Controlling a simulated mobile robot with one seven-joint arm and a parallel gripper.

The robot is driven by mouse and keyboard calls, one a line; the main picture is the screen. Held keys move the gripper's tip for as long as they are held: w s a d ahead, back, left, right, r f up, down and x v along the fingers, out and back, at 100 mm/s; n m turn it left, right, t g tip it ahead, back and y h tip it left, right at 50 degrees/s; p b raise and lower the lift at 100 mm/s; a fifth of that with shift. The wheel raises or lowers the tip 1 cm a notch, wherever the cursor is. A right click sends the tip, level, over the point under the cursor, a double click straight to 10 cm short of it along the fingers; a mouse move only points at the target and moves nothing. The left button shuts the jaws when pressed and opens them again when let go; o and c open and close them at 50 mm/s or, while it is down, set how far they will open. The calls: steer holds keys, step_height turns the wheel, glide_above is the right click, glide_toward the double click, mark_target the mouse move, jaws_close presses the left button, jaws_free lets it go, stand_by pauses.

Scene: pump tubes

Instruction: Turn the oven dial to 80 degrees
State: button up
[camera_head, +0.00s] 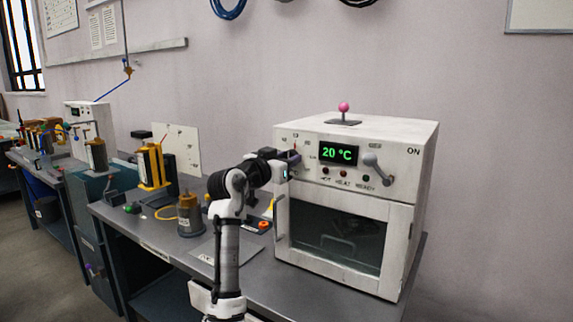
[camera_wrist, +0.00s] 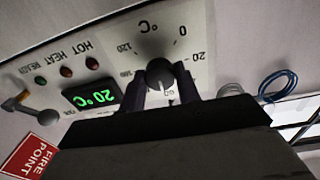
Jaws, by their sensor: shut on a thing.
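The white oven (camera_head: 340,203) stands on the bench at the right in the head view, its door shut. Its green display (camera_head: 338,153) reads 20 °C; the same display (camera_wrist: 92,96) shows upside down in the wrist view. The round dark dial (camera_wrist: 160,72) sits on a plate with a °C scale in the wrist view. My gripper (camera_wrist: 162,80) is shut on the dial, with one finger on each side of it. The dial's pointer setting is hard to read, as the fingers cover part of the scale. In the head view my gripper (camera_head: 289,158) hides most of the dial.
A lever (camera_head: 377,169) sticks out right of the display. A pink-knobbed lever (camera_head: 344,107) stands on the oven top. The door handle (camera_head: 280,222) lies below my gripper. Pump parts (camera_head: 189,215) and yellow-black devices (camera_head: 152,166) crowd the bench to the left.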

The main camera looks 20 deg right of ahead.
steer(key=shift+m+b, duration=0.9)
steer(key=shift+m, duration=3.3)
steer(key=o, duration=1)
steer(key=b+v, duration=0.2)
steer(key=v, duration=1.2)
steer(key=shift+r, duration=0.15)
